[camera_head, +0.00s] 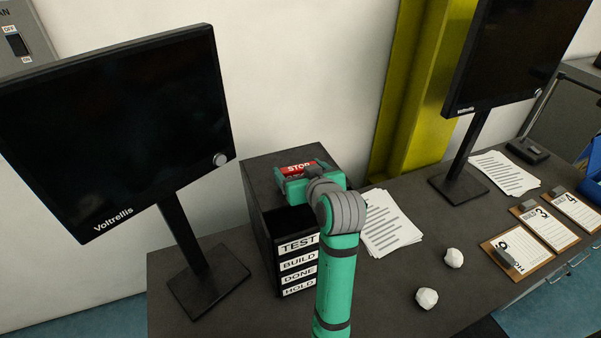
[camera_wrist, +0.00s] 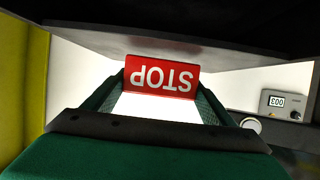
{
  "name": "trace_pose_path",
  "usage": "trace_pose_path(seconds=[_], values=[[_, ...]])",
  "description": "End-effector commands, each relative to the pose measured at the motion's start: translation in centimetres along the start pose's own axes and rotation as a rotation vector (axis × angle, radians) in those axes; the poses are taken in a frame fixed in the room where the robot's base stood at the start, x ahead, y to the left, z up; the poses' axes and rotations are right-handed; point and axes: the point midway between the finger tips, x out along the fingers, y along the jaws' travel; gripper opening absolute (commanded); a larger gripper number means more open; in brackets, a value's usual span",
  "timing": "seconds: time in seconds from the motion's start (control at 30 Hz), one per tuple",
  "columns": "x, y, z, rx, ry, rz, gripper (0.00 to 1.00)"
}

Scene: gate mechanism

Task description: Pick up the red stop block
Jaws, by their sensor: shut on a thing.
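The red stop block (camera_head: 298,168) bears white STOP lettering and is at the top of the black box organizer, partly hidden by my gripper. My gripper (camera_head: 296,178) is shut on it, with my green arm reaching over the organizer from the front. In the wrist view the stop block (camera_wrist: 161,77) sits between the two fingertips, its lettering upside down. I cannot tell whether the block touches the organizer's top.
The black organizer (camera_head: 262,215) has slots labelled TEST, BUILD, DONE and HOLD. A large monitor (camera_head: 120,130) stands to the left and another monitor (camera_head: 510,55) to the right. Papers (camera_head: 390,222), crumpled paper balls (camera_head: 427,298) and clipboards (camera_head: 518,255) lie on the dark desk (camera_head: 450,220).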

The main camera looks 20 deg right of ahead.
Motion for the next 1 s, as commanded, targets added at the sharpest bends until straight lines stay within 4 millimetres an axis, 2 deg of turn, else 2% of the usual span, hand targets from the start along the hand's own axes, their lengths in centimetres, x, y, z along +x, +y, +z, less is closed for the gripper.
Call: trace_pose_path(seconds=[0.17, 0.43, 0.7, 1.0], values=[[-1.0, -0.1, -2.6, -0.004, 0.005, 0.000, 0.55], [-6.2, 4.2, -6.7, -0.001, 0.006, 0.006, 0.55], [-10.6, 8.9, -7.5, 0.003, 0.002, 0.008, 0.55], [-12.7, 11.1, -7.9, 0.002, 0.001, 0.005, 0.55]])
